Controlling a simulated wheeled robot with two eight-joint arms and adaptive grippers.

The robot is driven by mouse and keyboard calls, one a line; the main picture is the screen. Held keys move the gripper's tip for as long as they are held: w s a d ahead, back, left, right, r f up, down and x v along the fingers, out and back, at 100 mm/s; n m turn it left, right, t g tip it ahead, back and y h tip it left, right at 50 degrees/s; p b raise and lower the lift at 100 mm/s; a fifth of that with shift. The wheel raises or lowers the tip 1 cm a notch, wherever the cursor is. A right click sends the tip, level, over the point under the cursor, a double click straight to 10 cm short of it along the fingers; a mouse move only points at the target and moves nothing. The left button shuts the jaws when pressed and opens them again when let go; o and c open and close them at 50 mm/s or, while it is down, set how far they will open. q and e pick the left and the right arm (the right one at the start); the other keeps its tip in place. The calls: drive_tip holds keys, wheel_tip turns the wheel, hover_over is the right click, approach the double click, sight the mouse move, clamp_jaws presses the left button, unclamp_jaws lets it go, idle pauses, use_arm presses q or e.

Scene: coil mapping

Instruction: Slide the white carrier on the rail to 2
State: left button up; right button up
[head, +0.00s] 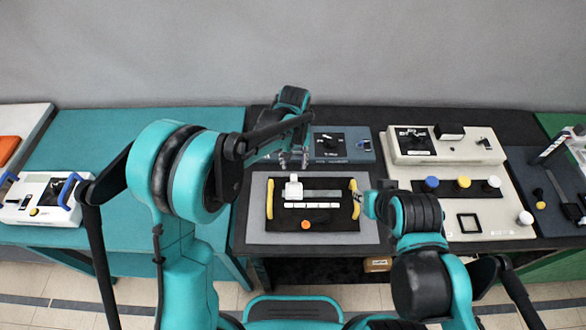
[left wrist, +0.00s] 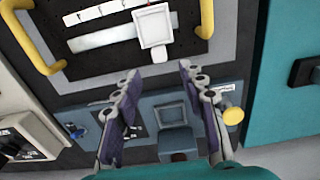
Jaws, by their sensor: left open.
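The white carrier (head: 293,189) sits at the left end of the pale rail (head: 322,194) in the head view. A strip of white labels (head: 311,205) runs in front of the rail; its numbers are too small to read. In the left wrist view, the carrier (left wrist: 155,30) shows a raised square rim, with the rail (left wrist: 105,38) running off to the left. My left gripper (head: 294,160) is open and empty, just behind the carrier and apart from it. Its spread fingers (left wrist: 159,72) point toward the carrier in the wrist view. My right arm shows, but its fingers cannot be made out.
Yellow handles (head: 269,198) (head: 355,198) flank the rail on the grey board (head: 313,238). An orange knob (head: 306,225) is in front. A blue-grey panel (head: 357,145) stands behind. A beige panel with knobs (head: 480,218) is right, beyond my right arm.

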sight(295, 176)
use_arm(q)
wheel_tip(295, 176, down, 8)
drive_tip(key=shift+r+b, duration=0.15)
drive_tip(key=shift+b, duration=0.9)
clamp_jaws()
drive_tip(key=shift+d, duration=0.15)
